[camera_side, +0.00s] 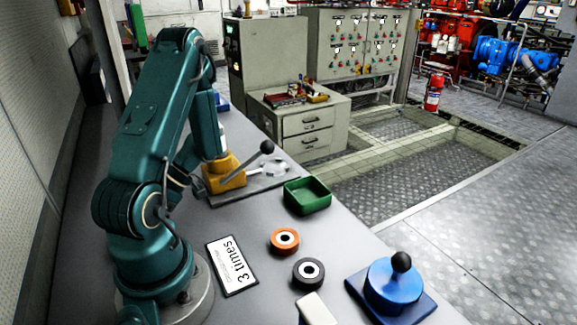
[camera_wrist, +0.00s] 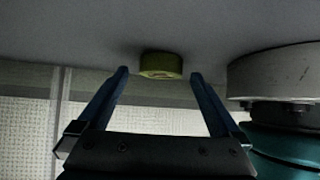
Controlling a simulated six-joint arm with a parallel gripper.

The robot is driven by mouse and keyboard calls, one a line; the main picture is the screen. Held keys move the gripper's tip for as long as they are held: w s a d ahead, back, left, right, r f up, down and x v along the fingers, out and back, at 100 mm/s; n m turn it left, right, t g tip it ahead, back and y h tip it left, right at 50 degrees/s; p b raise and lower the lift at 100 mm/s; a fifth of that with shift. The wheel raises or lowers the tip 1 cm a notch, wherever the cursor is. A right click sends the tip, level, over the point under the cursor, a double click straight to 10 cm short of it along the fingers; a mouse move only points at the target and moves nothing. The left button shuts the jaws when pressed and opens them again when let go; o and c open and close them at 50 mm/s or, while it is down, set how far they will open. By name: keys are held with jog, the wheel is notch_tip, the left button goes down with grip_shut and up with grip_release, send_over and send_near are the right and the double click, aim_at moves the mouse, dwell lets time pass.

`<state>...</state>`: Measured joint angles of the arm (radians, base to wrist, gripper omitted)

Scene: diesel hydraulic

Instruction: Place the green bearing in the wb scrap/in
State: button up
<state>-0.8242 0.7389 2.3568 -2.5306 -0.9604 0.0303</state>
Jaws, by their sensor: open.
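The green bearing (camera_wrist: 161,65), a short yellowish-green ring, shows in the wrist view against the grey table surface, which appears at the top of the picture. My gripper (camera_wrist: 160,74) is open, with its two dark blue fingers spread either side of the bearing in the picture. Contact is not visible, and the distance to the bearing is hard to tell. In the side view I cannot make out the bearing or the fingertips; my arm blocks part of the bench. An open green tray (camera_side: 307,196) stands empty near the bench's far edge; no scrap label is readable.
An orange bearing (camera_side: 285,241) and a black bearing (camera_side: 309,272) lie on the bench. A blue knobbed fixture (camera_side: 391,288) stands at the front right. A yellow lever device (camera_side: 224,175) is beside my arm. A "3 times" card (camera_side: 232,266) lies by my base.

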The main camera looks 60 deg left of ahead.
jog(key=shift+s+d+f, duration=0.15)
jog(key=shift+s+f, duration=0.25)
jog(key=shift+s, duration=0.1)
grip_shut()
jog(key=shift+r, duration=4.7)
jog(key=w+r+m+t+y, duration=0.3)
jog(key=w+m+y, duration=0.4)
jog(key=w, duration=0.4)
jog(key=w+r+m+t+y, duration=0.25)
jog(key=w+m+y, duration=0.25)
jog(key=w+m, duration=0.4)
jog(key=w+d+r+m+t+h, duration=0.6)
jog(key=w+d+r+m+t, duration=0.5)
jog(key=m, duration=0.7)
jog(key=w+d+t, duration=0.2)
jog(key=d+t, duration=0.2)
jog(key=shift+w+m+h, duration=0.3)
jog(key=shift+w+h, duration=0.1)
